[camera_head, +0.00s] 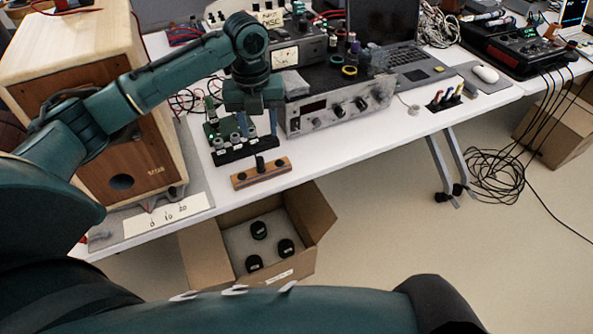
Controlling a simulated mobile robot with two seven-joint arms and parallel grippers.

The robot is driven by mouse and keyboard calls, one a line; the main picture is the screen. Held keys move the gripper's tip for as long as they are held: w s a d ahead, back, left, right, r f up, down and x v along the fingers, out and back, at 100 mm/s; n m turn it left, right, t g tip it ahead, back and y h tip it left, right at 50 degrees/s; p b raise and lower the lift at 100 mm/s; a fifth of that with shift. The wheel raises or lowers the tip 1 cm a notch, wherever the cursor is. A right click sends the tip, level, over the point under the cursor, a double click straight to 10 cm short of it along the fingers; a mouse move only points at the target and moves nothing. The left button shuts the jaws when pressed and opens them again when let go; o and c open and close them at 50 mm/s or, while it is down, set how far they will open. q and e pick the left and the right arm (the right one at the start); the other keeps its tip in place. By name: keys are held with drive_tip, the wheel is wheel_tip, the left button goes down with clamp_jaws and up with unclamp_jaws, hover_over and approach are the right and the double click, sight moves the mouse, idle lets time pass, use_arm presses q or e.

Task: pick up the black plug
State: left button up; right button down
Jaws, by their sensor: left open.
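A small black plug (260,163) stands upright in a wooden block (246,178) near the front edge of the white table. My left gripper (252,128) points down over the table, just behind and above the block. It is open, and I see nothing held in it. Its fingers are over a black rack (232,154) with several grey connectors, beside a small green board (214,128). The fingertips are small and partly mixed with these parts, so I cannot tell whether they touch. My right gripper is not in view.
A wooden speaker (125,155) stands at left under my left arm. A grey metal instrument (335,108) is right of the gripper. An open cardboard box (208,250) with black round pieces is on the floor below. Another black holder (445,104) has coloured plugs. White table (345,150) is clear in front.

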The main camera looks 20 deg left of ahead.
sight(259, 159)
use_arm(q)
drive_tip(key=shift+m, duration=0.3)
drive_tip(key=f, duration=0.7)
drive_tip(key=shift+w+a, duration=0.1)
drive_tip(key=shift+a, duration=0.1)
drive_tip(key=shift+w+a+f, duration=0.1)
drive_tip(key=shift+a+f, duration=0.05)
drive_tip(key=shift+f, duration=0.75)
drive_tip(key=shift+w+a+f, duration=0.1)
drive_tip(key=shift+a+f, duration=0.1)
drive_tip(key=shift+f, duration=0.7)
drive_tip(key=shift+a+f, duration=0.15)
drive_tip(key=shift+f, duration=0.75)
clamp_jaws()
